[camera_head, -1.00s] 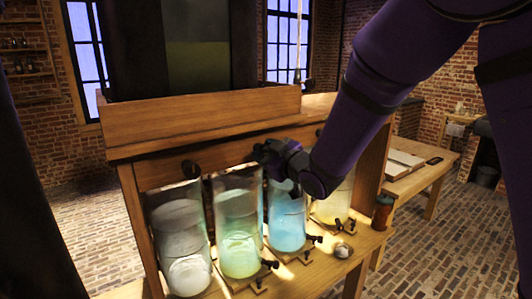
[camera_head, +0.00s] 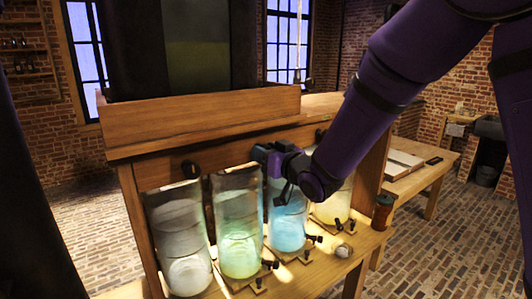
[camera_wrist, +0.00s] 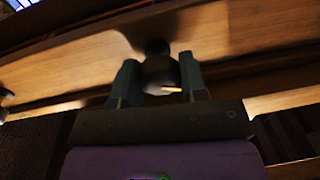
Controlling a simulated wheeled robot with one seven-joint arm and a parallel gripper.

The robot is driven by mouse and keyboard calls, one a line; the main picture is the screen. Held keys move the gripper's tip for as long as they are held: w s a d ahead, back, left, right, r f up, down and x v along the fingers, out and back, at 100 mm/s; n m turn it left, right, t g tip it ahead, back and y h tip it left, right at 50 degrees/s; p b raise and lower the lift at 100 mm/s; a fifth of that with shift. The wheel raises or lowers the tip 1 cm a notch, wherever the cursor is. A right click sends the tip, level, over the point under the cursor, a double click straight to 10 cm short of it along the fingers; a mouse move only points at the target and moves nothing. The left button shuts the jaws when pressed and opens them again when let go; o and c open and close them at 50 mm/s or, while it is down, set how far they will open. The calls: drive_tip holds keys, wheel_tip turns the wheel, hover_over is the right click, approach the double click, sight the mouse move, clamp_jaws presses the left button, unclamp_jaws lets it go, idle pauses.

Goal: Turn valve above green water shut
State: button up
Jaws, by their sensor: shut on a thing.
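Green water stands in a tall clear jar (camera_head: 239,225), second from the left in the row under the wooden panel. My gripper (camera_head: 262,153) is at the panel, just above and right of that jar's top in the head view. It hides the valve there. In the wrist view a dark round valve knob (camera_wrist: 159,72) with a pale mark on its rim sits between the two fingers of my gripper (camera_wrist: 158,78). The fingers are closed on its two sides. The mark lies roughly sideways, toward the right finger.
A jar of greyish water (camera_head: 182,240) stands left, and blue (camera_head: 287,222) and yellow (camera_head: 333,207) ones right. Other dark valve knobs show above the grey jar (camera_head: 191,169) and toward the yellow one (camera_head: 320,135). Small taps stick out at the jar bases. A brown container (camera_head: 383,211) stands at the shelf's right end.

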drive_tip(key=m, duration=0.6)
drive_tip(key=shift+m+t, duration=0.4)
drive_tip(key=m, duration=0.6)
drive_tip(key=shift+t+h, duration=0.3)
drive_tip(key=shift+h, duration=0.1)
drive_tip(key=o, duration=0.9)
drive_tip(key=v, duration=1.1)
drive_tip(key=shift+w, duration=0.1)
